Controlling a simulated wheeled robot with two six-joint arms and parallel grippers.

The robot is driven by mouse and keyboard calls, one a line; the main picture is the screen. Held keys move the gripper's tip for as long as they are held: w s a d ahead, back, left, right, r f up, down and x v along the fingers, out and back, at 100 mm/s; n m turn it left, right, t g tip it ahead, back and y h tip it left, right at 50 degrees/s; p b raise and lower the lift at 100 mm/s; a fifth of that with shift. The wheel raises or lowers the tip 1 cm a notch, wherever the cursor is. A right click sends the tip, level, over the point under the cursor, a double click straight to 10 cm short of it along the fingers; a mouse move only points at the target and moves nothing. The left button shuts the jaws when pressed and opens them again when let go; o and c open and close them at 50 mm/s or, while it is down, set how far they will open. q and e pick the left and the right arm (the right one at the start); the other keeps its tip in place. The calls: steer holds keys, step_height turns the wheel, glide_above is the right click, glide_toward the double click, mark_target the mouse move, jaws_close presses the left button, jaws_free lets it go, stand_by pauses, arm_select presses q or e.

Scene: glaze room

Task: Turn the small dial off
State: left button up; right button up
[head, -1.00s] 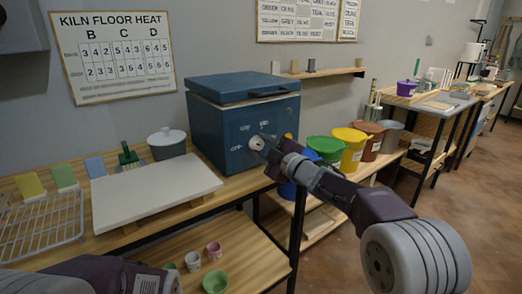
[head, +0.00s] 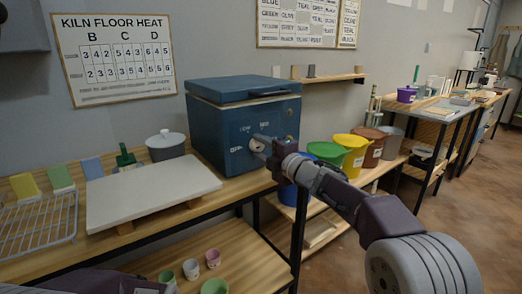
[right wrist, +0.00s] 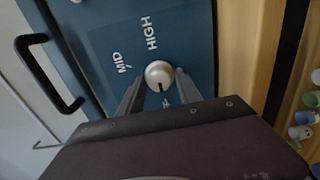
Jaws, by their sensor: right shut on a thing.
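The kiln, a blue box with a lid (head: 215,118), stands on the wooden bench and also shows in the right wrist view (right wrist: 185,30). A round pale dial (right wrist: 159,73) is on its front face, with white labels around it. MID and HIGH read clearly in the right wrist view; another label below the dial is partly hidden. The dial's dark mark points down in that view, toward the partly hidden label. My right gripper (right wrist: 160,88) is shut on the dial, one finger on each side; it also shows in the head view (head: 262,146). My left gripper is not in view.
A white slab (head: 150,192) lies left of the kiln beside a lidded grey pot (head: 166,148). A wire rack (head: 35,232) is at the far left. Colored buckets, one yellow (head: 353,158), stand to the right. Small cups sit on the lower shelf.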

steer(key=shift+f, duration=0.1)
stand_by(0.3)
steer(key=o, duration=1.2)
steer(key=v, duration=0.9)
steer(key=shift+p, duration=0.35)
